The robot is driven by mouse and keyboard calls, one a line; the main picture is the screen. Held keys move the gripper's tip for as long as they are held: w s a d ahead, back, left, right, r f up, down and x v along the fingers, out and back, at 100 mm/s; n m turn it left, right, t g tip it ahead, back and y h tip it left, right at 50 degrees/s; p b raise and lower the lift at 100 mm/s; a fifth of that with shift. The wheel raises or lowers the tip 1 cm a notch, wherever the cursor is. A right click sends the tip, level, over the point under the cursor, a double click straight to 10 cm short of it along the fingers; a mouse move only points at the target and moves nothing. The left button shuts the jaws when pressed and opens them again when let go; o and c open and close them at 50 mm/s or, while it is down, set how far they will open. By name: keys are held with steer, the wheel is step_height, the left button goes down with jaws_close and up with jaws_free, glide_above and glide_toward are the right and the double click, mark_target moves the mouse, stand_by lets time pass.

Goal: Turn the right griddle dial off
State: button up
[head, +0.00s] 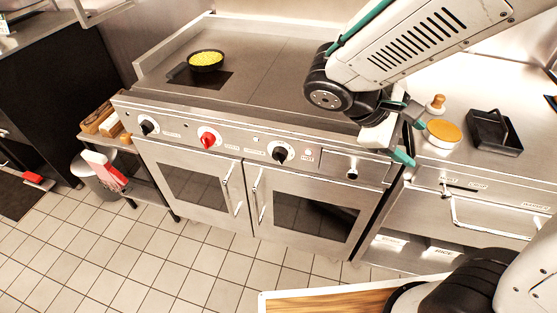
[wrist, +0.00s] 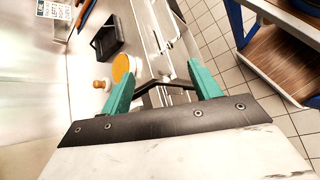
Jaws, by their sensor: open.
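The griddle (head: 275,62) has a steel front panel with three dials in the head view. The right dial (head: 283,152) is black with a pale pointer mark, and a small reddish label or light sits to its right. The middle dial (head: 208,138) is red and the left dial (head: 149,126) is black. Their exact settings are too small to read. My gripper (head: 410,132) is open and empty, right of the panel's right end and well apart from the right dial. In the wrist view my gripper (wrist: 164,76) shows two spread green fingers; no dial shows there.
A black pan with yellow food (head: 206,60) sits on the griddle. An orange round lid-like thing (head: 443,133) and a black tray (head: 494,132) lie on the right counter. Oven doors (head: 310,215) with handles are below the panel.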

steer(key=w+a+f+n+t+h, duration=0.3)
steer(key=w+a+f+n+t, duration=0.1)
steer(key=w+n, duration=0.1)
steer(key=n+t+y, duration=0.7)
steer(key=n+t, duration=0.7)
steer(key=n, duration=0.3)
glide_toward(277, 160)
steer(key=x, duration=1)
steer(key=shift+s, duration=0.1)
steer(key=c, duration=1)
